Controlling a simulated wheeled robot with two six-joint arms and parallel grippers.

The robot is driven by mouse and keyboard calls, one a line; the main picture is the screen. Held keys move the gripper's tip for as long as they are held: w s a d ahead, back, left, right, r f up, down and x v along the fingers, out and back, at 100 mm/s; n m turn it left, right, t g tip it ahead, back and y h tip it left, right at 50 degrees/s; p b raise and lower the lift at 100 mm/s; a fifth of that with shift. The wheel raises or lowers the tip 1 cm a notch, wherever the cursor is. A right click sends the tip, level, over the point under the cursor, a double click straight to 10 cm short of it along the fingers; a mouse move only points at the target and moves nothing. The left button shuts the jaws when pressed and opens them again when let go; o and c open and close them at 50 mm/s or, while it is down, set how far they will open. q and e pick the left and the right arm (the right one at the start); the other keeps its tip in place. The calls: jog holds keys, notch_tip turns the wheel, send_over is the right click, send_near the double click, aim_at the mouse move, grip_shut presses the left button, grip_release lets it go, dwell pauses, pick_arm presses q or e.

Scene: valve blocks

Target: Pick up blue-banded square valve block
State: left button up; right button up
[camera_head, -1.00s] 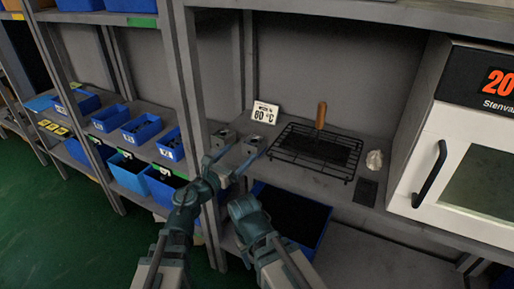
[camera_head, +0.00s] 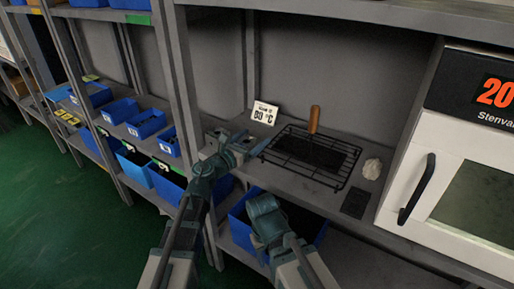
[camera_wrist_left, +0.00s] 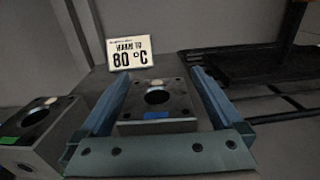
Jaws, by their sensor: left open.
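In the head view my left gripper (camera_head: 240,150) covers most of the block. A second grey block with a green mark (camera_wrist_left: 38,130) stands just left of the left finger. My right arm shows in the head view, but its jaws do not.
A sign reading 80 °C (camera_head: 265,114) stands behind the blocks. A black wire rack (camera_head: 300,165) with a wooden-handled tool (camera_head: 314,118) lies to the right. A white oven (camera_head: 455,165) stands further right. Blue bins (camera_head: 145,124) fill the left shelves.

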pick_arm(q)
jog(key=shift+w, duration=0.3)
jog(key=shift+s, duration=0.1)
jog(key=shift+c, duration=0.2)
grip_shut()
jog(key=shift+r, duration=0.1)
